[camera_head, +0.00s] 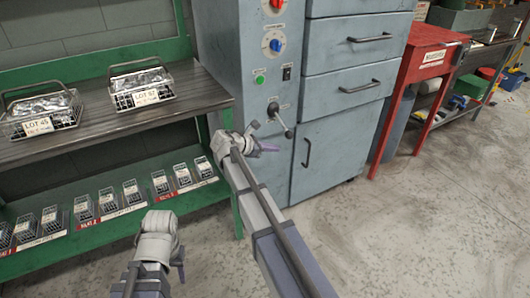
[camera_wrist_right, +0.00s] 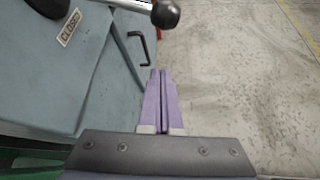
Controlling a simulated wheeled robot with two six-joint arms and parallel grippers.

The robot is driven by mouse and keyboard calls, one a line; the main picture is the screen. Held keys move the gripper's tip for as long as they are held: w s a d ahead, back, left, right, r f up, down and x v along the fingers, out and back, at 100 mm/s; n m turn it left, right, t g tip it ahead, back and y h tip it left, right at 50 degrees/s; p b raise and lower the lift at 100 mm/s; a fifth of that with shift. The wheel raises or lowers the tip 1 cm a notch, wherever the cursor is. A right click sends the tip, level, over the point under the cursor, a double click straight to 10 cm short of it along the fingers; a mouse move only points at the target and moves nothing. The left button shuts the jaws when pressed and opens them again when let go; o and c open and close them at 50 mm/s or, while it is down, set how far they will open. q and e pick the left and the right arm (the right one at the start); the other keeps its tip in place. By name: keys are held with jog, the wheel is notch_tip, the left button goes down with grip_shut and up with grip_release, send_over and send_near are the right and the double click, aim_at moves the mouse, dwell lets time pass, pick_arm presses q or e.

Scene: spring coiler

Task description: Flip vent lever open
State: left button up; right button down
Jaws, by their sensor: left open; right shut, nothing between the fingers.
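The vent lever (camera_head: 281,117) is a metal rod with a dark ball knob on the front of the grey-blue cabinet. It slants down to the right. In the right wrist view its black knob (camera_wrist_right: 166,14) is at the top edge, with part of the rod beside it. My right gripper (camera_head: 270,147) is just below and left of the knob, apart from it. Its purple fingers (camera_wrist_right: 158,75) are shut with nothing between them. My left gripper (camera_head: 180,268) is low in the head view, away from the lever. It is open, and its fingers are mostly hidden.
A label reading CLOSED (camera_wrist_right: 70,27) is on the cabinet by the lever. The cabinet (camera_head: 325,148) has handles sticking out. A green rack (camera_head: 190,105) with wire baskets stands at the left, a red table (camera_head: 424,42) at the right. The floor in front is clear.

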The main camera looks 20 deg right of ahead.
aim_at(284, 127)
jog(key=shift+s+d+r+p, duration=0.1)
jog(key=shift+d+r+p, duration=0.5)
jog(key=shift+d+p, duration=0.25)
jog(key=shift+d+r+p, duration=0.6)
jog(key=shift+d+p, duration=0.1)
jog(key=shift+d, duration=0.15)
